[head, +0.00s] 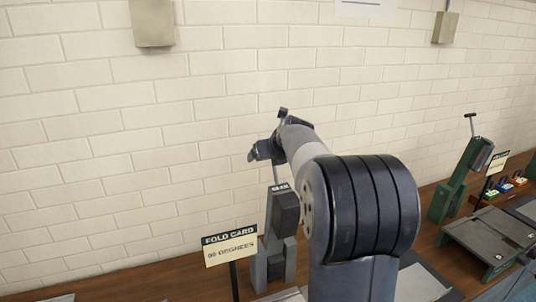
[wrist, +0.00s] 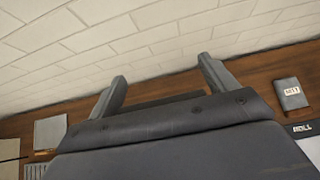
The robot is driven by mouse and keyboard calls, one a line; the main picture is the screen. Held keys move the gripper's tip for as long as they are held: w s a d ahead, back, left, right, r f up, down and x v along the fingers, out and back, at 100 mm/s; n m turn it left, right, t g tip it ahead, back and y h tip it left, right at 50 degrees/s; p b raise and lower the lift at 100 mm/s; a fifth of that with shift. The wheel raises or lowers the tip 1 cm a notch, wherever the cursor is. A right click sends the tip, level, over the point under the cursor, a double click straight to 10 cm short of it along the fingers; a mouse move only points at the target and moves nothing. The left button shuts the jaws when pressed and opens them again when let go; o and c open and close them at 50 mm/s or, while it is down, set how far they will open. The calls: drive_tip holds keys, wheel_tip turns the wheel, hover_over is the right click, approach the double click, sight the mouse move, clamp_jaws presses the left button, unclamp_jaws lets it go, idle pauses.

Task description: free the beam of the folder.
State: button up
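The folder (head: 283,215) is a grey upright machine on the wooden bench, behind the "FOLD CARD 90 DEGREES" sign. A thin rod (head: 275,174) rises from its top; its upper end is hidden by my gripper. I cannot make out the beam as a separate part; my arm covers the folder's right side. My gripper (head: 262,151) is above the folder, near the top of the rod. In the wrist view its two fingers (wrist: 164,82) stand wide apart. A dark strip shows between them low down, and I cannot tell what it is. Nothing is seen held.
The sign (head: 231,248) stands front left of the folder. A green machine with a T-handle (head: 460,180) and a grey-topped table (head: 485,240) are at right. The brick wall (head: 130,130) is close behind. The wrist view shows a dark labelled box (wrist: 290,92) and a grey plate (wrist: 50,131).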

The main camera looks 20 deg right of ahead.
drive_tip(key=shift+o, duration=0.4)
drive_tip(key=shift+r, duration=0.2)
drive_tip(key=shift+s+d, duration=0.1)
drive_tip(key=b+v, duration=0.2)
drive_tip(key=v, duration=0.8)
drive_tip(key=shift+s+r, duration=0.15)
drive_tip(key=shift+s, duration=0.15)
drive_tip(key=p+x, duration=0.2)
drive_tip(key=x, duration=0.8)
drive_tip(key=shift+w, duration=0.25)
